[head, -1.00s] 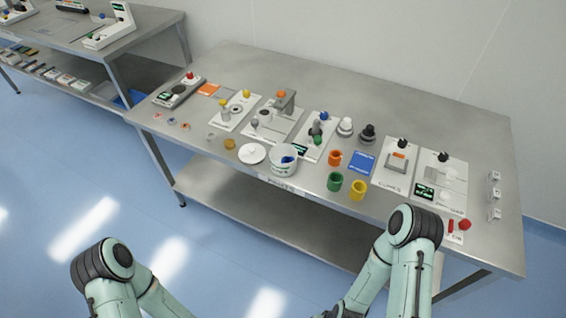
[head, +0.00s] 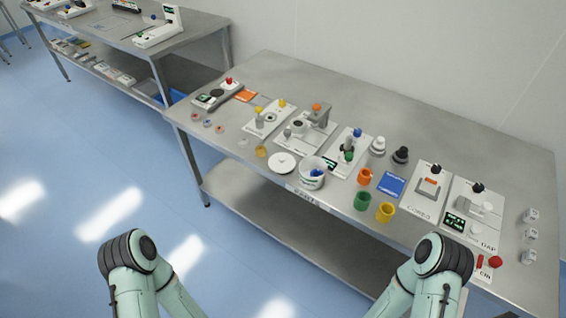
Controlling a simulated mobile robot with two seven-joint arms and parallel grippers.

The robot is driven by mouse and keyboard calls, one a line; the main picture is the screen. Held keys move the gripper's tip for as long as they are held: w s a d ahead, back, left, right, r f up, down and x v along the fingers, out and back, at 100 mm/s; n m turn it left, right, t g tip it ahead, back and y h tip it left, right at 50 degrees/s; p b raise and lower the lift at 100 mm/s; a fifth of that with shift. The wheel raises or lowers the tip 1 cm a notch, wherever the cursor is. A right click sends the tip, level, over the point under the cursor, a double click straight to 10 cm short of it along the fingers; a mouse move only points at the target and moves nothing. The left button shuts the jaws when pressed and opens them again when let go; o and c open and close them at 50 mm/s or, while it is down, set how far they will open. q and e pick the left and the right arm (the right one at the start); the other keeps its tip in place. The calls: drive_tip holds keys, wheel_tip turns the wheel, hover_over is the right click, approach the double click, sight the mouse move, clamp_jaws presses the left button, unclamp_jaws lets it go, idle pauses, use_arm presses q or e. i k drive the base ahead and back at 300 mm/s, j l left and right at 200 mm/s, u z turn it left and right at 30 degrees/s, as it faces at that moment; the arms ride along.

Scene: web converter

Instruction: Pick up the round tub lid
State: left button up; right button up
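The round tub lid (head: 282,163) is a flat white disc with a small knob or mark at its centre. It lies on the steel table near the front edge, just left of the white tub (head: 312,174). The tub is open at the top and something blue shows inside it. Both of my arms show at the bottom of the head view, well short of the table. Both grippers are out of the frame.
The steel table (head: 400,118) carries several white instrument panels behind the lid. An amber cup (head: 261,151) stands left of the lid. Orange (head: 365,176), green (head: 362,201) and yellow (head: 385,212) cups stand right of the tub. The table's back is clear.

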sight(282, 163)
drive_tip(key=z, duration=0.7)
drive_tip(key=i+j+z, duration=0.1)
drive_tip(key=j+z, duration=0.45)
drive_tip(key=z, duration=0.2)
drive_tip(key=j+z, duration=0.55)
drive_tip(key=j, duration=0.3)
drive_tip(key=k+j+z, duration=0.2)
drive_tip(key=j, duration=0.3)
drive_tip(key=i, duration=0.05)
